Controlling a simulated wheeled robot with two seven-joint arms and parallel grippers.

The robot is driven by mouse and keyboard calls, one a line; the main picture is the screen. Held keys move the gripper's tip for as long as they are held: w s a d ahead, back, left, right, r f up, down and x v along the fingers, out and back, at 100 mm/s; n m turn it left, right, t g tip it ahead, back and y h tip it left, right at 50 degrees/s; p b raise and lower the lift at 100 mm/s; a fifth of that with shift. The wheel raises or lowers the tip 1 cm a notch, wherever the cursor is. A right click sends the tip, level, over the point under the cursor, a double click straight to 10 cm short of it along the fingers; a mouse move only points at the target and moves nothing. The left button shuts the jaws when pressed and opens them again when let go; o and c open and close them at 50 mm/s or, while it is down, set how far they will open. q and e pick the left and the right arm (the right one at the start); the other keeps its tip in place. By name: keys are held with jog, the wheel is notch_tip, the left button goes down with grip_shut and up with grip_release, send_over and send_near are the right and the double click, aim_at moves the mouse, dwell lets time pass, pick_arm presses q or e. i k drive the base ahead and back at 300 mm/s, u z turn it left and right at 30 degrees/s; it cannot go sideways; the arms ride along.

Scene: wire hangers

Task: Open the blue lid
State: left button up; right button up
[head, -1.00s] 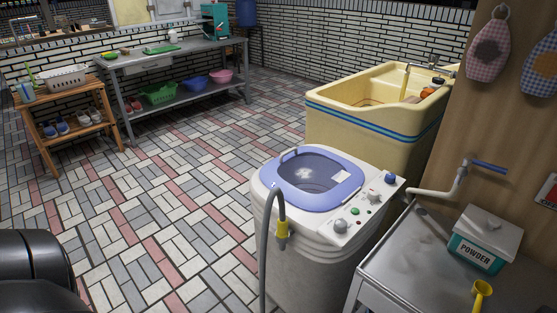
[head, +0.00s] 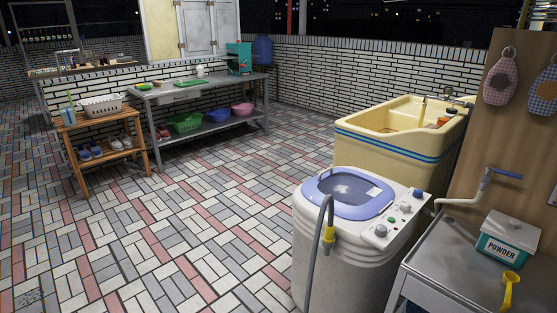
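The blue lid (head: 349,209) lies on top of a white washing machine (head: 318,262) at the lower right of the head view. It looks closed, with a blue rim and a clear, darker middle. A raised blue handle (head: 322,176) stands at its far left edge. Neither of my grippers shows in the head view.
A yellow sink (head: 385,154) stands behind the machine. A metal counter (head: 455,262) with a powder box (head: 508,240) and a yellow scoop (head: 510,283) is at the right. A wooden rack (head: 146,157) and steel table (head: 165,95) stand far left. The tiled floor between is clear.

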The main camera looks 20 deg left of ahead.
aim_at(384, 196)
jog(key=u, duration=1.15)
jog(key=i, duration=1.1)
jog(key=u, duration=0.5)
jog(key=i, duration=1.5)
jog(key=z, duration=0.55)
